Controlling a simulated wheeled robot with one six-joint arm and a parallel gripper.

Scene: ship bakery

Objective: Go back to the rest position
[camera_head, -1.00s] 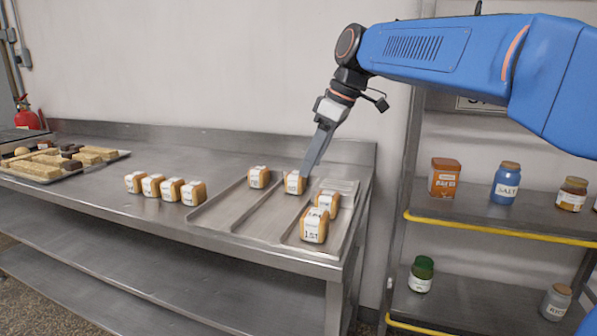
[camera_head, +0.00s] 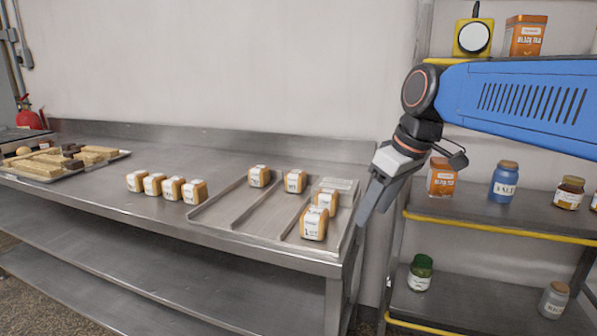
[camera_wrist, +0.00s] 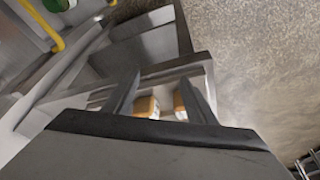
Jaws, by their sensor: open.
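My gripper (camera_head: 375,203) hangs at the right end of the steel table, in front of the gap before the shelf rack. It points down and to the left. In the wrist view my gripper (camera_wrist: 156,90) shows two fingers apart with nothing held. Loaves with white labels stand in the steel tray (camera_head: 240,222): a back left loaf (camera_head: 259,177), a back middle loaf (camera_head: 294,181) and two on the right, the front one (camera_head: 314,224) nearest the edge. In the wrist view, parts of two loaves (camera_wrist: 146,107) show beyond the fingers.
A row of several loaves (camera_head: 167,187) stands left of the tray. A pastry tray (camera_head: 70,171) lies at the far left. The shelf rack (camera_head: 490,225) on the right holds a salt jar (camera_head: 504,182), an orange tin (camera_head: 441,178) and other jars, close to my arm.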

